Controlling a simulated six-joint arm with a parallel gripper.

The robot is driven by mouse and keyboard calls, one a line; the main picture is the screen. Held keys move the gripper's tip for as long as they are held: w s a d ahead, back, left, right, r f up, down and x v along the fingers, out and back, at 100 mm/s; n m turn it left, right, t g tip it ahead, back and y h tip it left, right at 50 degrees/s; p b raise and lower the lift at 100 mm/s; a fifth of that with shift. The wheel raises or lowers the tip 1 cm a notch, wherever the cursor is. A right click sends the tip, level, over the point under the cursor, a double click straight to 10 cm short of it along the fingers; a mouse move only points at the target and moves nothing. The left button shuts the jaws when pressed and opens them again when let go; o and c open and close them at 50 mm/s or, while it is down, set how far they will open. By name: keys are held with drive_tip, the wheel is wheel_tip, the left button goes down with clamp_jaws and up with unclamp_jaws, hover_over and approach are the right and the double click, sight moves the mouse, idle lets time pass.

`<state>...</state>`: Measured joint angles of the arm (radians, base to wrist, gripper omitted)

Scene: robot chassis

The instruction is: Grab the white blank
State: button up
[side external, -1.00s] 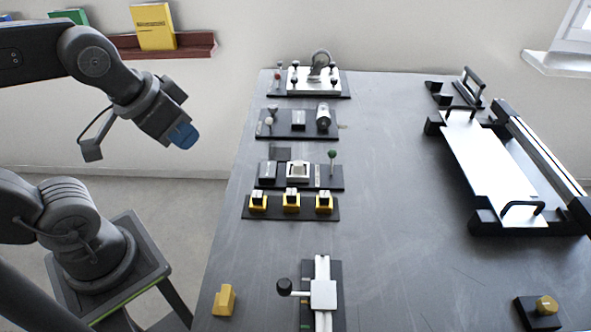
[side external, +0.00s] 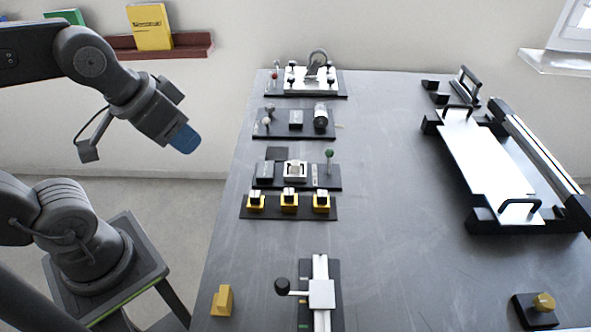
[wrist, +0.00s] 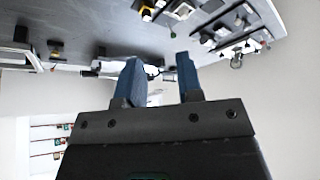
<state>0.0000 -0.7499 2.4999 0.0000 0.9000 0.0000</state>
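Several white pieces show, and I cannot tell for sure which is the white blank. A long white plate (side external: 487,155) with black handles lies in the black frame at the right of the table. A small white square piece (side external: 295,169) sits in a black fixture in the middle row. A white block (side external: 321,293) sits on the front rail. My gripper (side external: 184,141) hangs in the air left of the table, apart from all of these. In the wrist view its two blue fingers (wrist: 160,65) stand apart with nothing between them.
The grey table (side external: 400,240) is clear between the left fixtures and the right frame (side external: 480,225). Three yellow holders (side external: 289,203) stand on a black strip. A yellow block (side external: 222,300) is near the front left edge. A yellow knob (side external: 543,302) is front right.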

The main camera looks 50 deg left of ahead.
drive_tip(key=o, duration=0.4)
drive_tip(key=n+g+y, duration=0.2)
drive_tip(key=n+y, duration=0.1)
drive_tip(key=n, duration=0.6)
hover_over(295, 163)
drive_tip(key=s+d, duration=0.1)
drive_tip(key=s, duration=0.1)
wheel_tip(295, 163, down, 22)
drive_tip(key=shift+d+x, duration=0.2)
drive_tip(key=shift+x, duration=1.35)
drive_tip(key=shift+d+x, duration=0.2)
drive_tip(key=shift+x, duration=1.35)
